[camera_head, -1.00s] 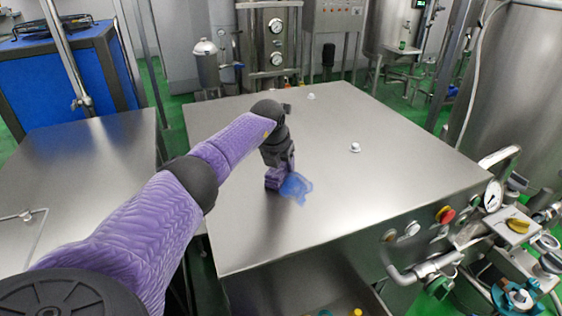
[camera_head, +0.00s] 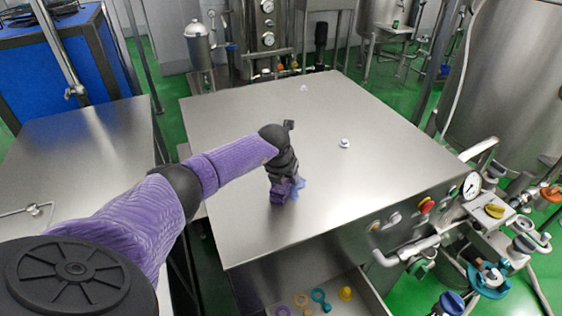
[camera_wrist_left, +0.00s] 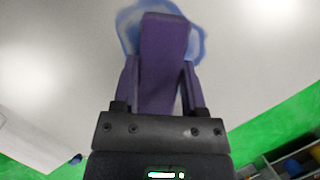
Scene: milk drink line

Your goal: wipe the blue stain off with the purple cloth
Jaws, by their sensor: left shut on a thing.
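My left gripper (camera_head: 284,186) is shut on the purple cloth (camera_head: 278,197), a folded block pointing down at the steel tabletop. The blue stain (camera_head: 299,186) shows as a small patch at the right of the cloth, the rest hidden behind gripper and cloth. In the left wrist view the cloth (camera_wrist_left: 164,55) lies between the fingers of the gripper (camera_wrist_left: 160,82), over the middle of the stain (camera_wrist_left: 197,42), whose blue edge shows around it. I cannot tell whether the cloth presses on the surface. My right gripper is not in view.
The steel table (camera_head: 235,130) is largely clear around the stain, with a small white knob (camera_head: 344,143) farther back. An open drawer (camera_head: 372,300) at the front holds small coloured items. Valves and a gauge (camera_head: 472,185) stick out at right.

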